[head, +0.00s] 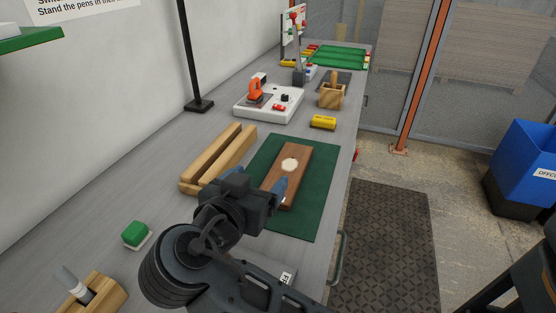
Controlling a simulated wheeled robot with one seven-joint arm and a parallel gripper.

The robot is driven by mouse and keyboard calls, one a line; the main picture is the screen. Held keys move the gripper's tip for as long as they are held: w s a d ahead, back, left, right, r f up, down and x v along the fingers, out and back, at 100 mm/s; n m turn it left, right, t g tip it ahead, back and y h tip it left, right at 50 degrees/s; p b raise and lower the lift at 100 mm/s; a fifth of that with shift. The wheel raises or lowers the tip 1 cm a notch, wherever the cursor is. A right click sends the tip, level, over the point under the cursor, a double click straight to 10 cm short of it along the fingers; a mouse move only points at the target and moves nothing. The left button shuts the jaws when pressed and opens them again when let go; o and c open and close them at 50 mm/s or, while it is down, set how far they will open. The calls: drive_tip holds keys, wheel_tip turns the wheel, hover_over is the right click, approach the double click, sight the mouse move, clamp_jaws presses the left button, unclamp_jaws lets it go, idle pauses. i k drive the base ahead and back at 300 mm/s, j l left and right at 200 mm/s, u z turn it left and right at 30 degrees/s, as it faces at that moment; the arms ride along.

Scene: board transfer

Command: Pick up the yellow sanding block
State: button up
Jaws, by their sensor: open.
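The yellow sanding block (323,122) lies on the grey bench near its right edge, beyond the far end of the green mat. It looks like a small yellow block with nothing touching it. My gripper (262,180) is open, in the nearer part of the view, over the near left part of the green mat (310,220). It is well short of the yellow block. One blue fingertip shows in front of the brown wooden board (296,160); the other is mostly hidden by the gripper body.
A wooden slotted rack (215,160) stands left of the mat. A white base (268,104) with an orange tool and a wooden holder (332,95) stand beyond, near the yellow block. A green-topped block (135,233) and a wooden pen holder (95,296) are at near left.

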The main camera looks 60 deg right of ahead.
sight(319, 122)
drive_tip(key=z, duration=1.4)
